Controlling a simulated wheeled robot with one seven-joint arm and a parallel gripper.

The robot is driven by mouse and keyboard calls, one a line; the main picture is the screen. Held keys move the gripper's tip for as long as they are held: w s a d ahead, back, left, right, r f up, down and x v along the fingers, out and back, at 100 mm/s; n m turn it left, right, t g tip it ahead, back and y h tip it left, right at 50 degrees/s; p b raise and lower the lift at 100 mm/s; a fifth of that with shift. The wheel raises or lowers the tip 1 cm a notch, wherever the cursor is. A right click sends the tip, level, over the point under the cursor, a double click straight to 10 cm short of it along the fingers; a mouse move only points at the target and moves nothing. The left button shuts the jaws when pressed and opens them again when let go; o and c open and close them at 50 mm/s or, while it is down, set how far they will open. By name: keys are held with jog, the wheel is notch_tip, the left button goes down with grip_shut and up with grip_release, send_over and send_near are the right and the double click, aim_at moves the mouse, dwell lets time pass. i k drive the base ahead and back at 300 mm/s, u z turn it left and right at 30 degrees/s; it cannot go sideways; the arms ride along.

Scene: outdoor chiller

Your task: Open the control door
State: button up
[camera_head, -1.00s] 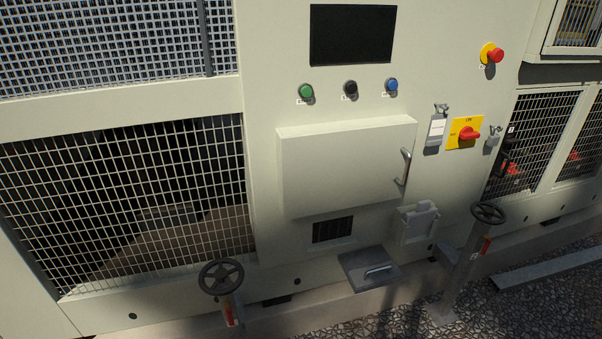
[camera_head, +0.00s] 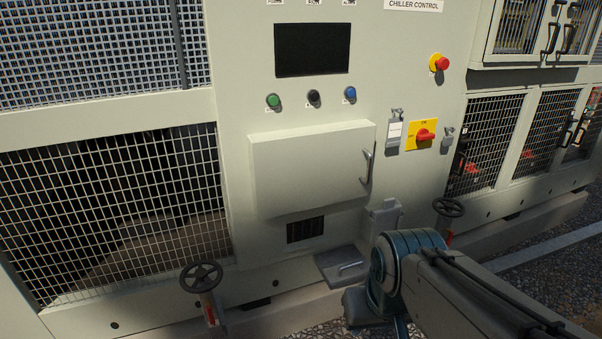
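The control door (camera_head: 308,170) is a pale, box-like panel in the middle of the chiller front, below the screen. It looks shut. Its metal handle (camera_head: 367,166) is a vertical bar near the door's right edge, with nothing touching it. My arm (camera_head: 450,290) comes in from the lower right, below and to the right of the door. My gripper cannot be made out, so its opening is not shown.
A dark screen (camera_head: 312,49) and green, black and blue buttons sit above the door. A red rotary switch (camera_head: 425,135) and a red emergency button (camera_head: 439,63) are to the right. Handwheels (camera_head: 201,277) (camera_head: 448,207) and a small ledge (camera_head: 342,264) stand out below.

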aim_at(293, 174)
jog(key=z, duration=1.05)
jog(key=i, duration=1.05)
jog(key=u, duration=1)
